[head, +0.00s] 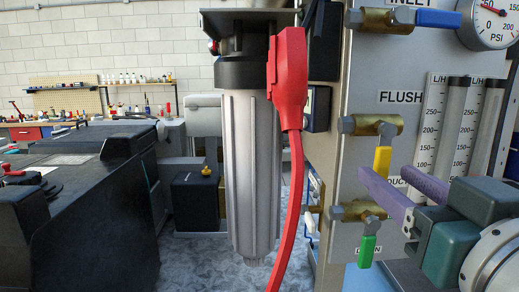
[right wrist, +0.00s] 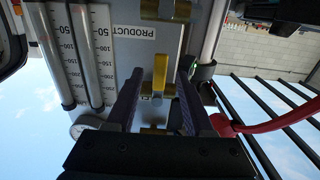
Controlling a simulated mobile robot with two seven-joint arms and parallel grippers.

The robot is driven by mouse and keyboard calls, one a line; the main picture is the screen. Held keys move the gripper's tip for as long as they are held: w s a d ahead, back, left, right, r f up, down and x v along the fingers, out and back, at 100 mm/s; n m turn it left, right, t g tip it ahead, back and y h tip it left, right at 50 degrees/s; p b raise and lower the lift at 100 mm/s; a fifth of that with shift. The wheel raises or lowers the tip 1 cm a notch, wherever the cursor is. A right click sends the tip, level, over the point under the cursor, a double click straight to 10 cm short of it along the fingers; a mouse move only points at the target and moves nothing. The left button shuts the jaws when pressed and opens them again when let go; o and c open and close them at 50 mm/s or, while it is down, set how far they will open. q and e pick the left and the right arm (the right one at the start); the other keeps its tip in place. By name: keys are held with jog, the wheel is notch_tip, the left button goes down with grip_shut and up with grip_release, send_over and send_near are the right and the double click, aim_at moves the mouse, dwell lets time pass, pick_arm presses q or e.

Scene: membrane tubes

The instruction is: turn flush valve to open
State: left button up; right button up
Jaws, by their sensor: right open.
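The flush valve is a brass body (head: 372,124) under the FLUSH label on the grey panel. Its yellow lever (head: 383,158) hangs straight down, across the line of the pipe. My right gripper (head: 387,174) comes in from the right with two purple fingers apart at the lever's lower end. In the right wrist view the yellow lever (right wrist: 160,72) shows between the two open fingers of this gripper (right wrist: 159,78), with gaps on both sides. The lever's lower part is partly hidden in the head view. My left gripper is not in view.
The inlet valve's blue lever (head: 438,18) lies level above. The drain valve's green lever (head: 368,246) hangs down below. Flow tubes (head: 455,115) and a pressure gauge (head: 489,20) are at right. A white filter housing (head: 250,170) and red hose (head: 297,180) stand left of the panel.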

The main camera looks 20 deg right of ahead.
aim_at(383, 171)
jog(key=shift+p+x, duration=0.4)
jog(key=shift+x, duration=1.35)
grip_shut()
